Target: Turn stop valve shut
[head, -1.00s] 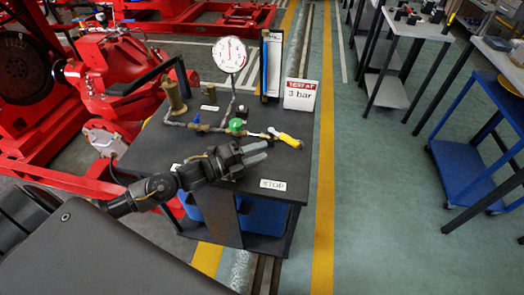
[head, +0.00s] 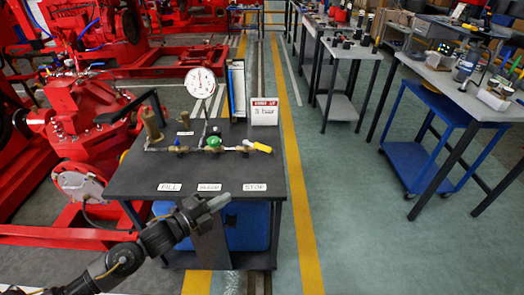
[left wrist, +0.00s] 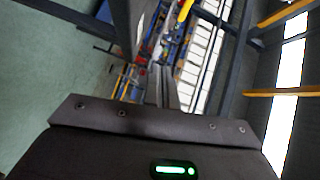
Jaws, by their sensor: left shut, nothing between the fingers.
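The stop valve has a yellow handle (head: 258,147) at the right end of the brass pipe line, behind the STOP label (head: 255,187). The handle lies about along the pipe, pointing right. The middle valve has a green handwheel (head: 213,142), and the left valve has a small blue handle (head: 177,140). My left gripper (head: 222,200) is shut and empty at the table's front edge, in front of the labels and apart from the valves. Its narrow fingers also show in the left wrist view (left wrist: 167,88). My right gripper is not in view.
The dark table (head: 130,178) carries a round gauge (head: 201,83), a brass cylinder (head: 151,125) and a sign (head: 264,112). A red pumpset (head: 85,120) stands close on the left. Green floor is open on the right, before a blue trolley (head: 425,165).

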